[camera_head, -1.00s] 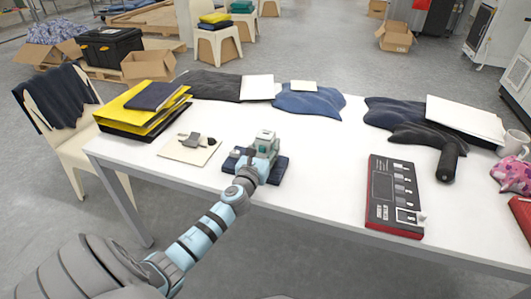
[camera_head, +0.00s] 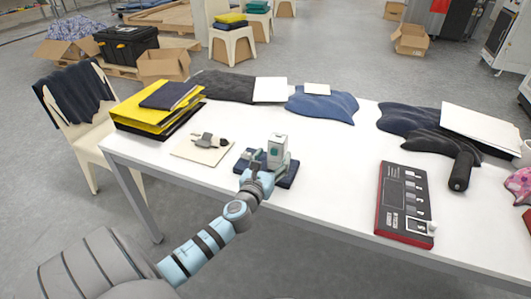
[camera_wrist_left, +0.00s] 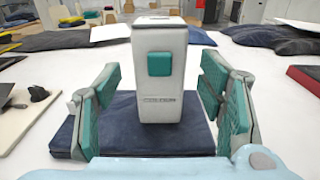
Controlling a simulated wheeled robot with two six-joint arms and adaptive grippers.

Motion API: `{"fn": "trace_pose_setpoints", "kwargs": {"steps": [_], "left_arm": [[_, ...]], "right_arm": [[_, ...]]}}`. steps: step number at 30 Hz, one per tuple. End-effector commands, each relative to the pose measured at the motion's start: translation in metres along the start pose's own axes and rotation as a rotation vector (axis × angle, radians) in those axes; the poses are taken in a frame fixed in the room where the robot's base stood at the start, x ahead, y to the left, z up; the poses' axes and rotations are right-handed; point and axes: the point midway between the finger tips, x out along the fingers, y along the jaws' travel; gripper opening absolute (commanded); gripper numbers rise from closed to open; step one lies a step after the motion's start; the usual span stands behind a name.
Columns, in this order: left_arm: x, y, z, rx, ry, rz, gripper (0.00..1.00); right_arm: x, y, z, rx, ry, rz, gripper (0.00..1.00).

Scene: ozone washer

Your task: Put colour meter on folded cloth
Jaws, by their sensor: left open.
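The colour meter (camera_wrist_left: 159,75) is a pale upright block with a teal square button, seen close in the left wrist view. It stands on the dark navy folded cloth (camera_wrist_left: 180,138), which lies flat on the table. In the head view the meter (camera_head: 277,150) is upright over the cloth (camera_head: 288,179). My left gripper (camera_wrist_left: 160,108) is open, with its teal-padded fingers on either side of the meter and visible gaps between pads and meter. In the head view the left gripper (camera_head: 264,165) is just in front of the meter. My right gripper is not in view.
The white table (camera_head: 325,165) has free room right of the cloth. A board with a small dark item (camera_head: 205,148) lies to the left, beside yellow folders (camera_head: 155,115). A red-edged panel (camera_head: 405,205) and a black-handled tool (camera_head: 461,172) are on the right.

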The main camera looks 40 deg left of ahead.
Motion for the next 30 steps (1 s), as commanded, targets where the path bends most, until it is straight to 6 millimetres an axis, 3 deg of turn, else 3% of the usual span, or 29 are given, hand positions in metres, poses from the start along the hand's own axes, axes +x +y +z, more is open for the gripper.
{"fn": "trace_pose_setpoints", "kwargs": {"steps": [3, 9, 26, 28, 30], "left_arm": [[-0.033, 0.000, 0.000, -0.001, 0.003, -0.002, 0.63], [-0.068, 0.000, 0.000, -0.001, 0.001, 0.000, 0.63], [-0.073, 0.000, 0.000, -0.002, 0.000, 0.000, 0.63], [-0.075, 0.002, -0.001, -0.047, 0.008, 0.013, 0.63], [-0.084, 0.008, -0.008, -0.232, 0.042, 0.071, 0.63]], "right_arm": [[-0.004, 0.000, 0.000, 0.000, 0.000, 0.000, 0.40], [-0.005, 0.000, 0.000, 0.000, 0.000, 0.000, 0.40], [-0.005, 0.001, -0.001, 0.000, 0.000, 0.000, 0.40], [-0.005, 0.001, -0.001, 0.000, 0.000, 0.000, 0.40], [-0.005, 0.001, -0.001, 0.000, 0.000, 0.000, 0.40]]}}
